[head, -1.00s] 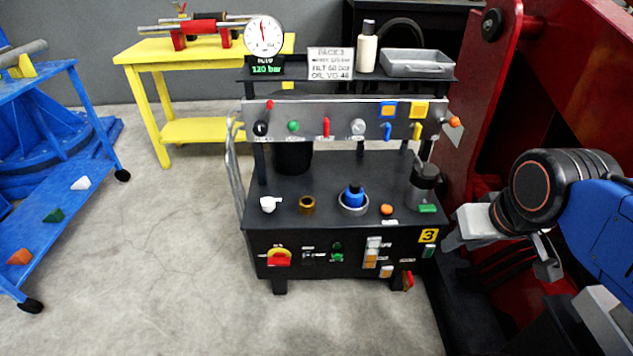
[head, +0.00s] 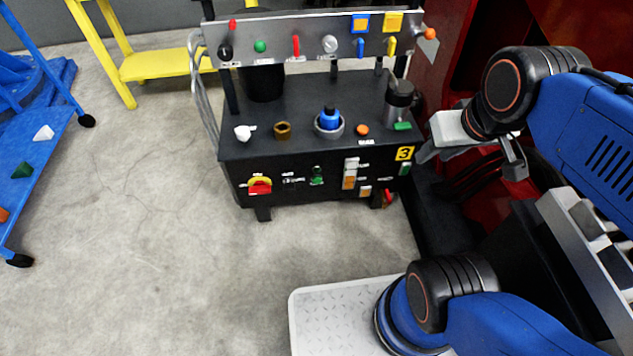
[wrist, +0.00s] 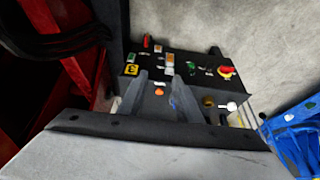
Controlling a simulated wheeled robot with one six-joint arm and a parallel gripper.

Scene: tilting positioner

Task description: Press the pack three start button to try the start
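Pack three is a black bench unit (head: 285,195) marked with a yellow 3 label (head: 405,153); it stands upright in the middle of the head view. Its front face carries a green control (head: 317,176), which looks like the start button, though its lettering is too small to read. A green spot, probably the same control, shows in the wrist view (wrist: 190,67). My gripper (head: 469,165) is open and empty, just right of the unit and apart from it. In the wrist view my gripper's two fingers (wrist: 160,77) stand apart, overlapping the unit's top in the picture.
A red-and-yellow rotary switch (head: 260,186) sits left on the front face; white and orange controls (head: 350,174) sit right. A blue capped fitting (head: 329,119) stands on top. A lever panel (head: 300,42) rises behind. Red machinery is at right; the floor (head: 150,230) in front is clear.

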